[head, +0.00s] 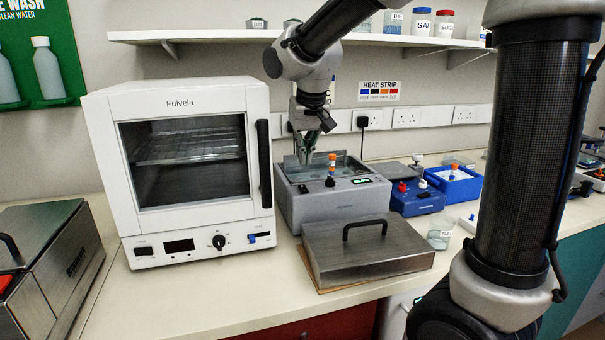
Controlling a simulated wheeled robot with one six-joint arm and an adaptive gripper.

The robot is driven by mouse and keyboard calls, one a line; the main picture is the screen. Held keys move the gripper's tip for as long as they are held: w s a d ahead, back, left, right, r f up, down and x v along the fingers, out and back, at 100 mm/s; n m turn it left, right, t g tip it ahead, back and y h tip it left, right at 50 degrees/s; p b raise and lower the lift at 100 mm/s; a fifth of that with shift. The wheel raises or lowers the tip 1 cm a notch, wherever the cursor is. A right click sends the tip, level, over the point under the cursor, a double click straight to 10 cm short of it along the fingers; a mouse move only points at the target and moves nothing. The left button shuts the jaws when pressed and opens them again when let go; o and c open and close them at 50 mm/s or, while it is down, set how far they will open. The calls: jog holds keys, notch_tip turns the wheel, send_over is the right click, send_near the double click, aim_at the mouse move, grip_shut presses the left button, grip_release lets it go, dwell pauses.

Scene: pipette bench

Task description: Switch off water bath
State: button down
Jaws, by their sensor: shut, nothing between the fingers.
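The water bath (325,208) is a grey box in the middle of the bench, right of the white oven. Its top is open and shows a basin. A small display (361,181) on it is lit green, with a dark knob (330,182) to its left. An upright orange, white and blue piece (332,163) stands just behind the knob; I cannot tell what it is. My gripper (306,159) points down over the bath's basin, left of that piece. It is shut and empty. Whether its tips touch anything is unclear.
A metal lid (367,255) with a black handle lies in front of the bath. The white oven (190,165) stands close on the left. A blue device (417,198), a blue tray (453,188) and a glass beaker (440,234) are on the right. A shelf (400,40) runs above.

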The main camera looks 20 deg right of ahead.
aim_at(303, 185)
jog(key=x, duration=0.6)
jog(key=shift+s+f, duration=0.35)
jog(key=shift+w+f, duration=0.1)
jog(key=shift+f, duration=0.2)
jog(key=shift+s+r, duration=0.3)
jog(key=shift+s, duration=0.45)
